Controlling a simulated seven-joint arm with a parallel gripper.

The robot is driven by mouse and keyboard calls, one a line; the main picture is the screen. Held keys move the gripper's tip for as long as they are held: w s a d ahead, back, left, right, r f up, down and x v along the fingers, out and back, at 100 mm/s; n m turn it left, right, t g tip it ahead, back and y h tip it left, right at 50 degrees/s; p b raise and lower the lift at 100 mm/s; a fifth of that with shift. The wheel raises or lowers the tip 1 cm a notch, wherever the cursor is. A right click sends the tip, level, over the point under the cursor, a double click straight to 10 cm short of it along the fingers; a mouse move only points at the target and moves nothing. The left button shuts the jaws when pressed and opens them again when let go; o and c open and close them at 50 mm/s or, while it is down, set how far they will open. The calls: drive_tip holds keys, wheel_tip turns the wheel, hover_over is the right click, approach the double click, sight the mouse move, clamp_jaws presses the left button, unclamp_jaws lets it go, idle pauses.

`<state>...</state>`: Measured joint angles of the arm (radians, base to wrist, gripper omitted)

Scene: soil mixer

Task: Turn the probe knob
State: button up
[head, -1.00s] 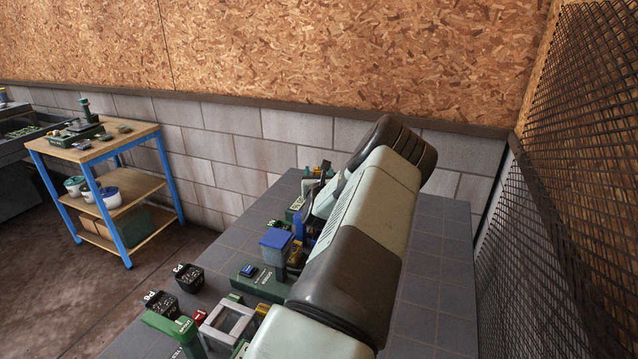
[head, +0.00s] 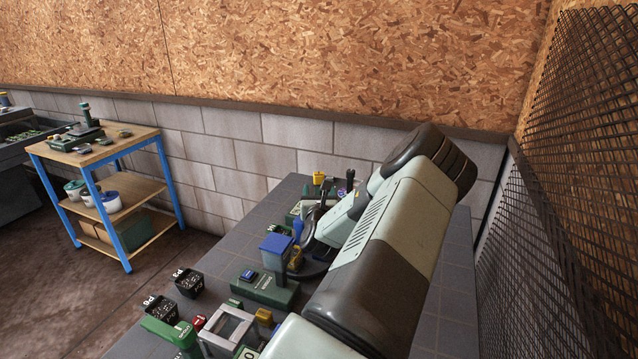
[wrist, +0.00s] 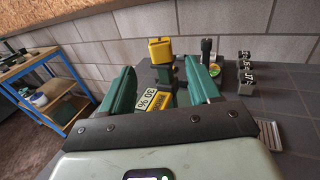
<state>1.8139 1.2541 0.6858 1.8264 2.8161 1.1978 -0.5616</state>
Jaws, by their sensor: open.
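In the wrist view, my gripper (wrist: 159,66) is open, with its two green fingers apart. A yellow block-shaped head (wrist: 161,50) on a dark post stands beyond and between the fingertips; it also shows in the head view (head: 318,177). To its right stands a dark upright handle (wrist: 207,47) above a small round coloured dial (wrist: 214,70). I cannot tell for certain which of these is the probe knob. Nothing is held.
The grey tiled bench (head: 435,290) is crowded along its left side. A blue-topped container (head: 277,248), a green box (head: 265,288) and black pots (head: 188,282) stand there. A wall (wrist: 110,47) lies behind.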

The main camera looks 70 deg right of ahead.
sight(319, 173)
drive_tip(key=x, duration=1.1)
drive_tip(key=shift+s+r, duration=0.1)
drive_tip(key=shift+r, duration=0.05)
drive_tip(key=shift+c, duration=0.4)
drive_tip(key=c, duration=0.9)
